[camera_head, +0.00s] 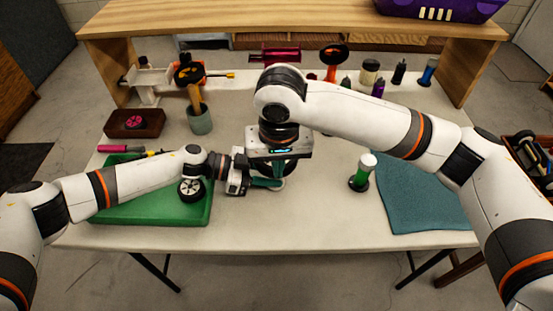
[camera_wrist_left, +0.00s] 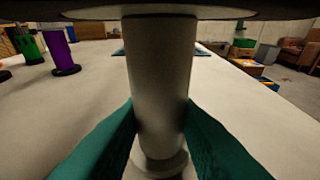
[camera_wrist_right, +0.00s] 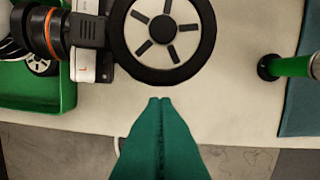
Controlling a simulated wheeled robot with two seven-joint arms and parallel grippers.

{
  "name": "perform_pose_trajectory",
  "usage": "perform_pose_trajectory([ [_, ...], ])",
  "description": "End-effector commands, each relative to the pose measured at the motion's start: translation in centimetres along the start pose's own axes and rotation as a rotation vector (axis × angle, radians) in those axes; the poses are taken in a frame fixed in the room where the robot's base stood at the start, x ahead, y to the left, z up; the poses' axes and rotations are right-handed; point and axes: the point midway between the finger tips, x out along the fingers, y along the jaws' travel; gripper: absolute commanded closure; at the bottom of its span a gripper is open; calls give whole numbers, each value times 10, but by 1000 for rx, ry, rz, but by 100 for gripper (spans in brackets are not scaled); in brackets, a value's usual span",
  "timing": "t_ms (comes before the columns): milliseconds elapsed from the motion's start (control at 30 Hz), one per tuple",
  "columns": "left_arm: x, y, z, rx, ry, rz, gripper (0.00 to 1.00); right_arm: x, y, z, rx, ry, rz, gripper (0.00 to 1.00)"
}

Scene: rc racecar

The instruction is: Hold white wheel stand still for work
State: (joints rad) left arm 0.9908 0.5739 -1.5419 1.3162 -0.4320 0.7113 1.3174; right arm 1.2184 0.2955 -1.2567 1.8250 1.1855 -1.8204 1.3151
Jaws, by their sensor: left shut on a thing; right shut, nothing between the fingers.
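The white wheel stand (camera_wrist_left: 160,70) shows in the left wrist view as an upright post on a round base. My left gripper (camera_wrist_left: 160,138) is shut around the lower post, one teal finger on each side. In the head view the stand is mostly hidden behind my right wrist. A black-tyred wheel with a white spoked hub (camera_wrist_right: 166,30) sits on top of the stand. My right gripper (camera_wrist_right: 160,100) is shut and empty, its fingertips close to the wheel's near edge in the right wrist view. I cannot tell whether they touch it.
A green tray (camera_head: 125,213) with another wheel (camera_head: 191,189) lies left, partly under my left arm. A green-and-white bottle (camera_head: 361,172) stands right, near a blue mat (camera_head: 420,200). A cup with a tool (camera_head: 199,120) and several bottles stand farther back. The front middle is clear.

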Motion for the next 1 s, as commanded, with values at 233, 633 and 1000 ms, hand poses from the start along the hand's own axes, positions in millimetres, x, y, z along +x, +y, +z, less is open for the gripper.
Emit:
perform_pose_trajectory([
  [233, 0, 0, 0, 0, 0, 1, 92, -1, 0, -2, 2, 1, -1, 100],
  [633, 0, 0, 0, 0, 0, 1, 92, -46, 0, -1, 1, -4, 1, 100],
  [1000, 0, 0, 0, 0, 0, 1, 92, -112, 0, -1, 2, -3, -2, 100],
])
